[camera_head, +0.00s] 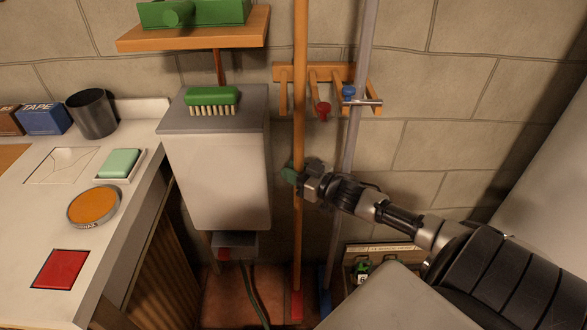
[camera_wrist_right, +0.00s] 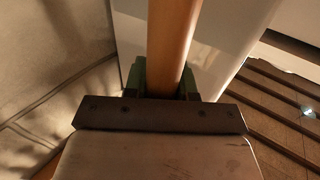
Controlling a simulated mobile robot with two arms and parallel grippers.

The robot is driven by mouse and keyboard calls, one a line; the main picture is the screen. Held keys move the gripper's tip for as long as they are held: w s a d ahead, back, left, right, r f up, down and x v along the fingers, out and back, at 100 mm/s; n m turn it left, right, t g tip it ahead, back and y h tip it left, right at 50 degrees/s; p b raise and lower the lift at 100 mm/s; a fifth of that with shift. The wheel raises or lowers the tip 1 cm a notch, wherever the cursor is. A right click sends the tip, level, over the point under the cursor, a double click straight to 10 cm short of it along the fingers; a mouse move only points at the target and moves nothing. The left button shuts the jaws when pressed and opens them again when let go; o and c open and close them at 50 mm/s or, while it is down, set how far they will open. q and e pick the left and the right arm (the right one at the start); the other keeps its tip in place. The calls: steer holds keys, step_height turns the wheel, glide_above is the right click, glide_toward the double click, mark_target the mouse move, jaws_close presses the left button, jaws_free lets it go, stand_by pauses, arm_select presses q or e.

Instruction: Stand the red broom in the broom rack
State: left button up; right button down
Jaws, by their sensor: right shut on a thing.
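The red broom (camera_head: 299,130) has a long orange-brown wooden handle and a small red foot (camera_head: 296,305) low near the floor. It is close to upright. My right gripper (camera_head: 297,176) is shut on the handle at mid-height; the handle also shows between the green fingers in the right wrist view (camera_wrist_right: 172,45). The wooden broom rack (camera_head: 342,72) is on the stone wall, with several prongs and a red knob (camera_head: 322,110) and a blue knob (camera_head: 348,92). The handle passes in front of the rack's left end, left of the red knob. My left gripper is out of view.
A grey-handled broom (camera_head: 365,40) with a blue foot stands at the blue knob. A white cabinet (camera_head: 217,175) with a green brush (camera_head: 211,96) is left of the broom. A shelf (camera_head: 196,42) and a worktop (camera_head: 125,165) are further left. A low box stands by the wall.

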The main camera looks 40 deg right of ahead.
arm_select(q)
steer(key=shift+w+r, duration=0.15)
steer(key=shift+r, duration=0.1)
arm_select(e)
steer(key=c, duration=0.8)
jaws_free()
arm_select(q)
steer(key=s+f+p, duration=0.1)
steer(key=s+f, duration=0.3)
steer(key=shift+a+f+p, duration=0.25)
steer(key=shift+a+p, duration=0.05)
steer(key=shift+p, duration=0.1)
arm_select(e)
steer(key=v, duration=1)
steer(key=shift+s, duration=0.4)
steer(key=shift+f, duration=0.1)
